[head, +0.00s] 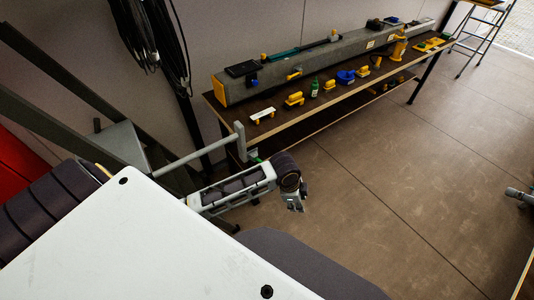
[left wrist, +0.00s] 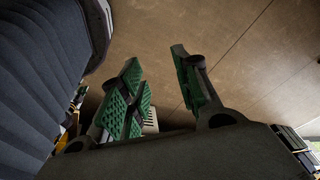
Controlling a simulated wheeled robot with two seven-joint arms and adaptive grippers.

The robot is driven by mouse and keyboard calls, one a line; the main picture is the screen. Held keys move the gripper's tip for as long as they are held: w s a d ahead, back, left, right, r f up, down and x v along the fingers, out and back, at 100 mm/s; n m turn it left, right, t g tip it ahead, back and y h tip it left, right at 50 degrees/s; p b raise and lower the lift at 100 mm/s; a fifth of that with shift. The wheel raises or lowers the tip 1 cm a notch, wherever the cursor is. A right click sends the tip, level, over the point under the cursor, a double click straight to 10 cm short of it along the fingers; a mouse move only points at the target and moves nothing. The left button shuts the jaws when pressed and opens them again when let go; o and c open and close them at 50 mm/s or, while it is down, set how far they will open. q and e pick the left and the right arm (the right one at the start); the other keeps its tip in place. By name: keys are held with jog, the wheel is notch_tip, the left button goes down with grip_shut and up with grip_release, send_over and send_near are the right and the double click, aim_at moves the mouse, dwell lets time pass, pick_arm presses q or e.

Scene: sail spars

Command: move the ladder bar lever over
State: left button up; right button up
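My left gripper (head: 293,202) hangs over the bare floor, in front of the workbench and clear of it.
A long workbench (head: 305,121) carries a long grey spar (head: 310,66) and several small yellow, blue and green items. Black cables (head: 150,40) hang on the wall. The floor (head: 400,190) in the middle is clear. A grey object (head: 519,194) stands at the right edge.

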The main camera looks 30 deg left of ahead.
pick_arm(q)
jog(key=w+a+m, duration=0.2)
jog(key=w+a, duration=0.2)
jog(key=a, duration=0.2)
jog(key=w+a+m+g+y, duration=0.1)
jog(key=w+a+m, duration=0.1)
jog(key=w+a, duration=0.2)
jog(key=w+a+r+m+g+y, duration=0.1)
jog(key=w+a, duration=0.3)
jog(key=a, duration=0.5)
jog(key=shift+a+r+m, duration=0.1)
jog(key=shift+a+m, duration=0.15)
jog(key=shift+m, duration=0.35)
jog(key=shift+w+a+r, duration=0.1)
jog(key=shift+a+r, duration=0.05)
jog(key=shift+a, duration=0.35)
